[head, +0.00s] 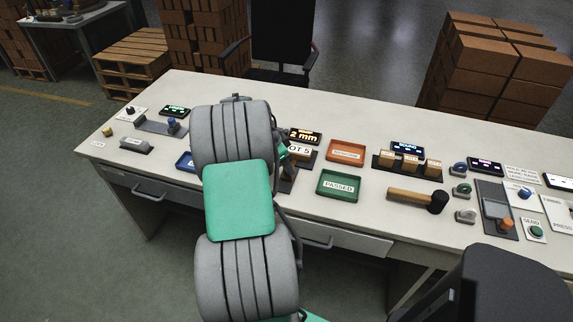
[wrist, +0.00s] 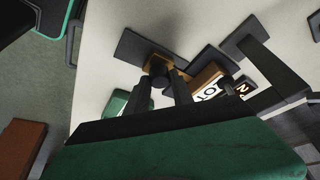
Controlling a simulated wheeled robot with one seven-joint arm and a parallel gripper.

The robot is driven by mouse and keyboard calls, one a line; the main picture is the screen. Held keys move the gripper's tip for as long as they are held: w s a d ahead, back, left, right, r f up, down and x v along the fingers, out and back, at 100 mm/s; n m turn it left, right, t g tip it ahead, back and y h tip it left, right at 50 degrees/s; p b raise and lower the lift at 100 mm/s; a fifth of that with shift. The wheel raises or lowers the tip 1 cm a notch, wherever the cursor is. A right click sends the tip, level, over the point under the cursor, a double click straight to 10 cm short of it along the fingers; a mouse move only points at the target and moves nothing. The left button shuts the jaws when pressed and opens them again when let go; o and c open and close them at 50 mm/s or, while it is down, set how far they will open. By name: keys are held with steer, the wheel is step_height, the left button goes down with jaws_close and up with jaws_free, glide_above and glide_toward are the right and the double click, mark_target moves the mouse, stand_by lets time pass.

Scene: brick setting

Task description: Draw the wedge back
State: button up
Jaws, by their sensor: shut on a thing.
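In the wrist view, my gripper (wrist: 160,75) is shut on the dark knob of a small orange-brown piece, which I take to be the wedge (wrist: 183,64). The wedge lies at a dark flat plate (wrist: 138,46), and the fingers hide part of it. Close beside it stands a brown block with a white LOT label (wrist: 207,86). In the head view, this LOT 5 block (head: 299,151) shows just right of my arm.
The display reading 2 mm (head: 304,136) stands behind the block. To the right are an orange tray (head: 346,143), a green PASSED tray (head: 339,198), a mallet (head: 410,196) and small blocks on a dark stand (head: 376,164). A blue tray (head: 184,155) is left of my arm.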

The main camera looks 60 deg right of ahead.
jaws_close()
stand_by(0.8)
